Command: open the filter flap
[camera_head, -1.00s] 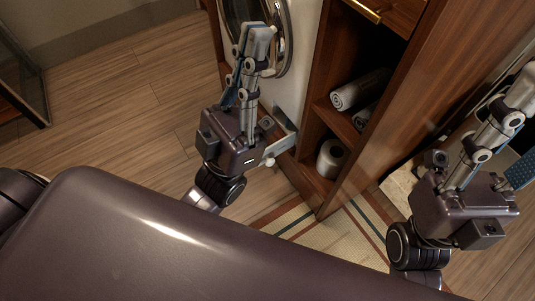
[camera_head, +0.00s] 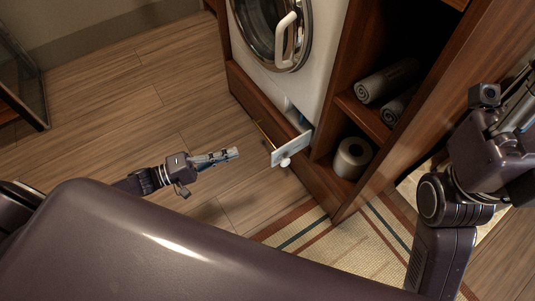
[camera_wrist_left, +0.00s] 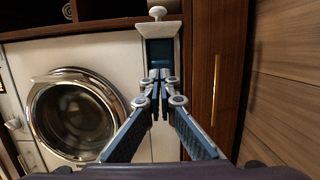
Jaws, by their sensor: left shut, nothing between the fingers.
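The white filter flap (camera_head: 291,150) stands swung out from the washing machine's (camera_head: 320,35) lower right corner, with a small round white knob (camera_head: 285,162) on it. Behind it the filter opening (camera_head: 297,115) is exposed. The left wrist view shows the flap (camera_wrist_left: 152,28) tilted out beside the dark opening (camera_wrist_left: 160,52). My left gripper (camera_head: 236,153) is shut and empty, left of the flap and apart from it in the head view. Its fingertips (camera_wrist_left: 160,75) meet in the wrist view. My right gripper (camera_head: 525,98) is cut off by the right edge.
A wooden cabinet surrounds the machine. Its open shelves hold rolled grey towels (camera_head: 387,82) and a paper roll (camera_head: 352,158). A long brass handle (camera_head: 265,136) sits low on the wood beside the flap. A striped rug (camera_head: 330,245) lies in front.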

